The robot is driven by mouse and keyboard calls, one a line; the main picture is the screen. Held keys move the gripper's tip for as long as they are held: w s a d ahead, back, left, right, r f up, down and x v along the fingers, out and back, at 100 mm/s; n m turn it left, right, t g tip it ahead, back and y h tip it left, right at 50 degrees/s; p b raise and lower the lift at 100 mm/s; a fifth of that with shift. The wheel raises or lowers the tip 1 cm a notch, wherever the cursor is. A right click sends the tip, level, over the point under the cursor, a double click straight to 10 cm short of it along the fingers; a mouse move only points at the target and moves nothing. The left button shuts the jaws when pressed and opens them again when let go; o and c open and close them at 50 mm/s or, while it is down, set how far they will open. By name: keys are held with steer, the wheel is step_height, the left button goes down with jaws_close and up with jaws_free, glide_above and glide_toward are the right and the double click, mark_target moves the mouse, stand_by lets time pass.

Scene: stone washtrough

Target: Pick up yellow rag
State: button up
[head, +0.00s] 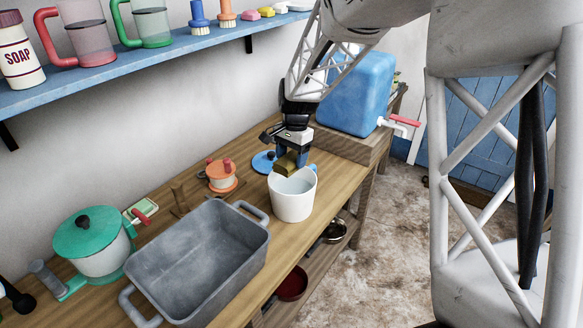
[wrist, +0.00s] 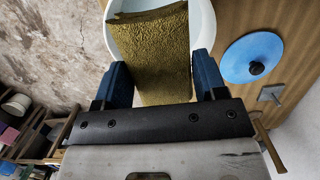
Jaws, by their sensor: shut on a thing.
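The yellow rag (head: 287,162) is a textured, dull mustard-coloured piece. My gripper (head: 291,158) is shut on it, above the rim of a white bucket (head: 293,204). In the wrist view the rag (wrist: 160,50) sits between the two blue fingers of my gripper (wrist: 160,82). It reaches out past the fingertips over the bucket's opening, and the bucket's rim (wrist: 206,30) curves around it. I cannot tell whether the rag touches the bucket.
A grey metal tub (head: 196,262) stands on the wooden bench left of the bucket. A blue lid (head: 264,161) and an orange-topped pot (head: 221,176) lie behind. A green-lidded pot (head: 95,243) is at left. A blue water tank (head: 357,93) stands at the bench's far end.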

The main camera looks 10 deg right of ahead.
steer(key=shift+r, duration=0.5)
